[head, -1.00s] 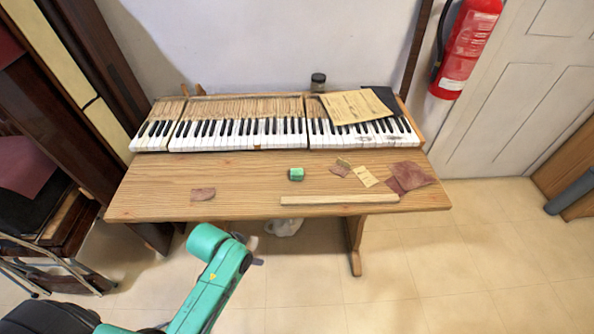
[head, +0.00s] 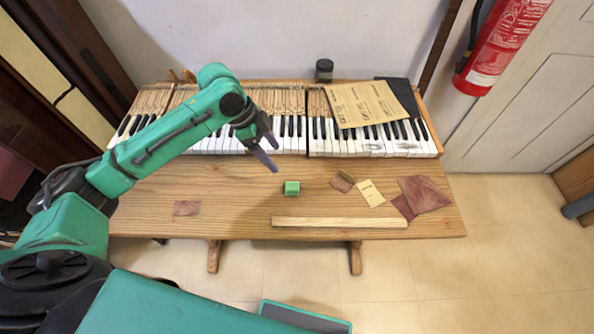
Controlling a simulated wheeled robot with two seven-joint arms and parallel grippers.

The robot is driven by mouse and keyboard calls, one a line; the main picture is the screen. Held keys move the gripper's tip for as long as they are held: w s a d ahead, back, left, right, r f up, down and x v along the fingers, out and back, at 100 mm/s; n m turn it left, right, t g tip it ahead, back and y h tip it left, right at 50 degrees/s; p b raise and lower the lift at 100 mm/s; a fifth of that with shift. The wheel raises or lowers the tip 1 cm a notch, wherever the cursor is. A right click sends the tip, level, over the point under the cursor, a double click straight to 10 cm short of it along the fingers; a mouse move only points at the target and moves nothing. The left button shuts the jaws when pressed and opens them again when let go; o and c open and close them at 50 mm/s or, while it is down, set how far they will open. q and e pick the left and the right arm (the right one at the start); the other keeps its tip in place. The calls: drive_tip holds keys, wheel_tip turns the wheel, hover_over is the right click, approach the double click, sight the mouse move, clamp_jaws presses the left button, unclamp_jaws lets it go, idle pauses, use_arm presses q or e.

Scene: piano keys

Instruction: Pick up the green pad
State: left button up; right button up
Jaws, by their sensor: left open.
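The green pad (head: 292,188) is a small green block on the wooden table (head: 240,190), a little right of the middle and in front of the piano keys. My left gripper (head: 271,155) is open and empty. In the picture it shows up and to the left of the pad, apart from it, with its fingers pointing down to the right. My left arm comes in from the left and hides part of the keys. My right gripper is not in view.
Piano keys (head: 375,138) line the back of the table. A long wooden strip (head: 340,222) lies at the front edge. Sandpaper scraps (head: 424,194) lie to the right, and a brown sheet (head: 365,103) rests on the keys. A dark jar (head: 324,70) stands behind.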

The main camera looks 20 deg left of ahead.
use_arm(q)
drive_tip(key=p, duration=0.1)
approach(291, 186)
drive_tip(key=d+f, duration=0.1)
drive_tip(key=d, duration=0.1)
wheel_tip(291, 186, down, 3)
drive_tip(key=shift+w+d+r, duration=0.1)
drive_tip(key=shift+w+r, duration=0.05)
drive_tip(key=x, duration=0.1)
drive_tip(key=p+x, duration=0.1)
drive_tip(key=x, duration=0.2)
drive_tip(key=shift+w+a+f, duration=0.1)
drive_tip(key=shift+a+f, duration=0.2)
drive_tip(key=shift+d+f, duration=0.1)
drive_tip(key=shift+f, duration=0.15)
clamp_jaws()
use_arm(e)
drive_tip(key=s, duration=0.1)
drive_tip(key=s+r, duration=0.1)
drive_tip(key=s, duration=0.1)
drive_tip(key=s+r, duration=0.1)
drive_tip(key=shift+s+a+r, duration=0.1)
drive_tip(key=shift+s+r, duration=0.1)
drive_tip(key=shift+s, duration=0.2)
